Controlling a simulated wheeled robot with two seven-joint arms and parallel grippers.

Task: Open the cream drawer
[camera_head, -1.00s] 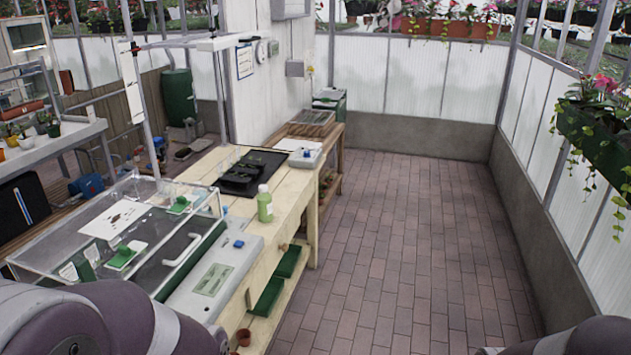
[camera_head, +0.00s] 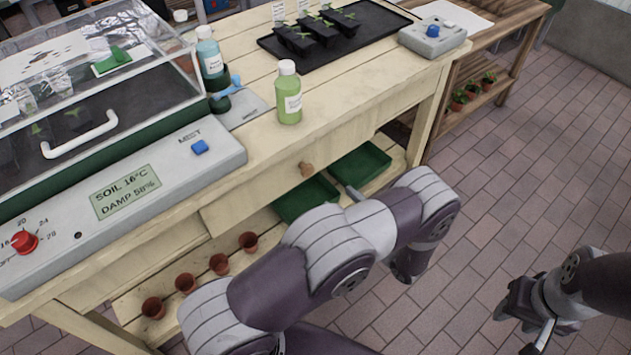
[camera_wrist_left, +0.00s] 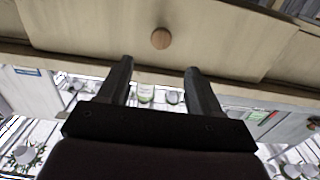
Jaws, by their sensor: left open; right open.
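The cream drawer (camera_head: 262,192) is in the front of the potting bench, with a round wooden knob (camera_head: 306,170). Its front looks flush with the bench, so it appears shut. In the left wrist view the drawer front (camera_wrist_left: 90,28) fills the top and the knob (camera_wrist_left: 160,39) sits just beyond my left gripper (camera_wrist_left: 158,72), about midway between its fingers. The left fingers are open and empty, apart from the knob. In the head view my left arm hides most of that gripper. My right gripper (camera_head: 527,318) is open and empty at the lower right, over the floor.
On the bench stand a green bottle (camera_head: 288,95), a blue bottle (camera_head: 208,52), a black seedling tray (camera_head: 375,18) and a propagator (camera_head: 150,170) with controls. Below are green trays (camera_head: 362,163) and several small pots (camera_head: 219,264). The brick floor at right is clear.

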